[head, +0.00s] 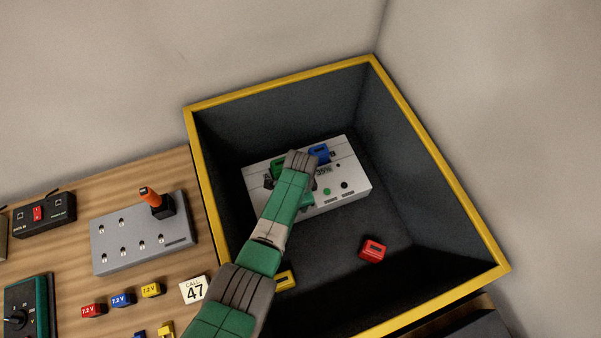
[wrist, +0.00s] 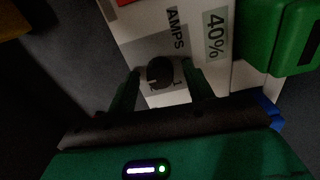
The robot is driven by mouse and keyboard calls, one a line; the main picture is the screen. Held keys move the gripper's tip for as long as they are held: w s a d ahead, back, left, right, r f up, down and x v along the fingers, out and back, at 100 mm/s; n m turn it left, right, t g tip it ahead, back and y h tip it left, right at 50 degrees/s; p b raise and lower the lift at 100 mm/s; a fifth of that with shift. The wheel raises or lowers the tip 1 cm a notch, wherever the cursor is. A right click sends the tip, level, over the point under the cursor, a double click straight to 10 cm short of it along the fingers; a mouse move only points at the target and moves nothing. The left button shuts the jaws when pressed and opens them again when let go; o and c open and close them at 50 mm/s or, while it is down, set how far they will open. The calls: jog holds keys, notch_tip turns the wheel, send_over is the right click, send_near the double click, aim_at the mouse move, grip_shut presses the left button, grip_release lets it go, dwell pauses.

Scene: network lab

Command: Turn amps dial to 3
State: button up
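The amps dial (wrist: 160,71) is a dark round knob on a white device, under the word AMPS in the wrist view. A 1 and what looks like a 2 show beside it; its pointer is too dark to read. My gripper (wrist: 161,79) has one finger on each side of the knob, with a small gap on both sides, so it is open around it. The white device (head: 348,184) lies in a dark yellow-rimmed bin in the head view, where my arm hides the dial.
A green block (head: 278,167) and a blue block (head: 319,153) sit at the device. A red block (head: 373,250) and a yellow block (head: 286,280) lie on the bin floor. The bin's yellow rim (head: 440,168) and high walls surround my arm. A wooden bench (head: 170,176) with panels is left.

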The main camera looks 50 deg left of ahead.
notch_tip(320, 180, up, 8)
jog(key=p, duration=0.4)
jog(key=shift+f, duration=0.1)
dwell(0.4)
